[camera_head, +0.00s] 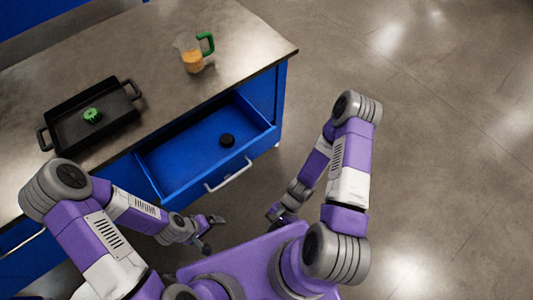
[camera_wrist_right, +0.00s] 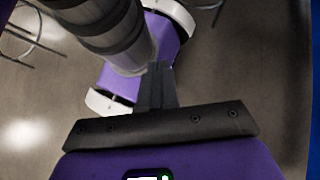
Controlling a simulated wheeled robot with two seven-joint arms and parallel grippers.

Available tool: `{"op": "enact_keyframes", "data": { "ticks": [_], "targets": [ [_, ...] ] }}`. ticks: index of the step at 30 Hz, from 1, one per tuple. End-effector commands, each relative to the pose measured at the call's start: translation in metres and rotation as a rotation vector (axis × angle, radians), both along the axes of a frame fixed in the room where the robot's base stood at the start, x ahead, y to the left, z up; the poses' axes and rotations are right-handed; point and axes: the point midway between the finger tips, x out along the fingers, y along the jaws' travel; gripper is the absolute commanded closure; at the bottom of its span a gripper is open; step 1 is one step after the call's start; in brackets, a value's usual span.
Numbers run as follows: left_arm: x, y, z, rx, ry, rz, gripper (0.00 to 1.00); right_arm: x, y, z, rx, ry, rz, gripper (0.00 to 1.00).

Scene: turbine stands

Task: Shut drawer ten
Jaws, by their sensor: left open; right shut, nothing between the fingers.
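A blue drawer (camera_head: 165,190) stands open at the front of the bench, with a silver bar handle (camera_head: 229,175) on its front. No number shows on it. A small black round object (camera_head: 227,141) lies inside. My left gripper (camera_head: 210,232) is open and empty, in front of the drawer and apart from its handle. My right gripper (camera_head: 278,214) is low, in front of and to the right of the handle, touching nothing. In the right wrist view its fingers (camera_wrist_right: 156,86) are shut together with nothing between them.
The benchtop (camera_head: 130,45) holds a black tray (camera_head: 68,145) with a green object (camera_head: 92,116) in it, and a glass jug (camera_head: 191,55) with orange contents and a green handle. Another drawer handle (camera_head: 22,241) shows at lower left. Floor to the right is clear.

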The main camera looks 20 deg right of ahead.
Motion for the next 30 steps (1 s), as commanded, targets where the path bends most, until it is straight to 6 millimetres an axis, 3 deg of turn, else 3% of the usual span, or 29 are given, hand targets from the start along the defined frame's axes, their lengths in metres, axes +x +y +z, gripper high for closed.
{"op": "enact_keyframes", "data": {
  "ticks": [1, 4, 8, 11, 13, 18, 23, 30],
  "targets": [
    [0.0, 0.0, -0.013, 0.0, 0.0, 0.0, 0.0, -0.001, 0.008, -0.007, 0.082, 0.094, -0.134, 1.0],
    [0.0, 0.0, -0.021, 0.0, 0.0, 0.0, 0.0, 0.014, 0.023, 0.007, 0.276, 0.206, -0.384, 1.0],
    [0.0, 0.0, -0.029, 0.0, 0.0, 0.0, 0.0, 0.06, 0.018, 0.028, 0.533, 0.22, -0.718, 1.0],
    [0.0, 0.0, -0.035, 0.0, 0.0, -0.001, 0.0, 0.102, -0.012, 0.036, 0.697, 0.145, -0.999, 1.0],
    [0.0, 0.0, -0.039, 0.0, 0.0, 0.0, 0.0, 0.126, -0.042, 0.037, 0.78, 0.063, -1.188, 1.0],
    [0.0, 0.0, -0.045, 0.0, 0.0, 0.0, 0.0, 0.155, -0.116, 0.033, 0.865, -0.152, -1.528, 1.0],
    [0.0, 0.0, -0.047, 0.0, 0.0, 0.0, 0.0, 0.16, -0.149, 0.032, 0.874, -0.257, -1.656, 1.0],
    [0.0, 0.0, -0.052, 0.0, 0.0, 0.0, 0.0, 0.187, -0.142, 0.033, 0.879, -0.267, -1.663, 1.0]
  ]
}}
